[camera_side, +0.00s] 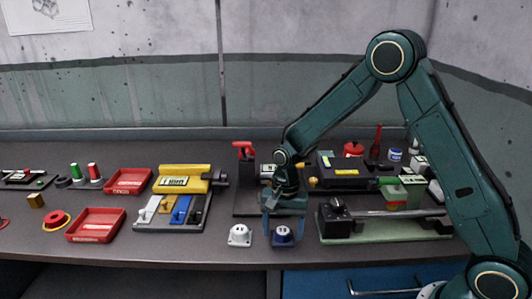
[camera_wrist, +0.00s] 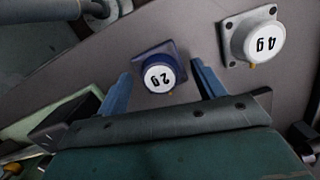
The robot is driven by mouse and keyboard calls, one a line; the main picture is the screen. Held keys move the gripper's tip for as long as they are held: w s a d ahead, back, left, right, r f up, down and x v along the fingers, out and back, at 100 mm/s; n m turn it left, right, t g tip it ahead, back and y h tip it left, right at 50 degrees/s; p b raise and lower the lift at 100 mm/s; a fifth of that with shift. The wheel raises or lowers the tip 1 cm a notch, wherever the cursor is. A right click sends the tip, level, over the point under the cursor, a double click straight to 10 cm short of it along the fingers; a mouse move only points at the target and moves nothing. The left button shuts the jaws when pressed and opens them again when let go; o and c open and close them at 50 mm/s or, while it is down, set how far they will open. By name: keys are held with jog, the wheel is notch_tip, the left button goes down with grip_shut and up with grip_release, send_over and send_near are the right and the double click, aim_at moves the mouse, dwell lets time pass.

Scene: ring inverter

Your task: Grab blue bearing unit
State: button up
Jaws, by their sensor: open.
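The blue bearing unit (camera_side: 283,237) stands on the bench near its front edge, with a dark blue square base and a white round top. In the wrist view the blue bearing unit (camera_wrist: 160,75) shows its white face with "2g" on it, upside down. My gripper (camera_side: 283,222) is directly above it in the side view, pointing down. In the wrist view the two blue fingers of my gripper (camera_wrist: 161,82) are apart, one on each side of the unit, with gaps between. Whether the fingertips reach down beside its body is hard to tell.
A white bearing unit (camera_side: 240,236) marked "4g" in the wrist view (camera_wrist: 259,40) stands close to the left of the blue one. A green-based fixture (camera_side: 385,226) lies to the right. A yellow device (camera_side: 182,179) and red trays (camera_side: 96,225) are further left.

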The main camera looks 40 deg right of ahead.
aim_at(283, 230)
dwell(0.4)
jog(key=c, duration=1.2)
jog(key=shift+c, duration=0.2)
notch_tip(283, 230, up, 20)
dwell(0.4)
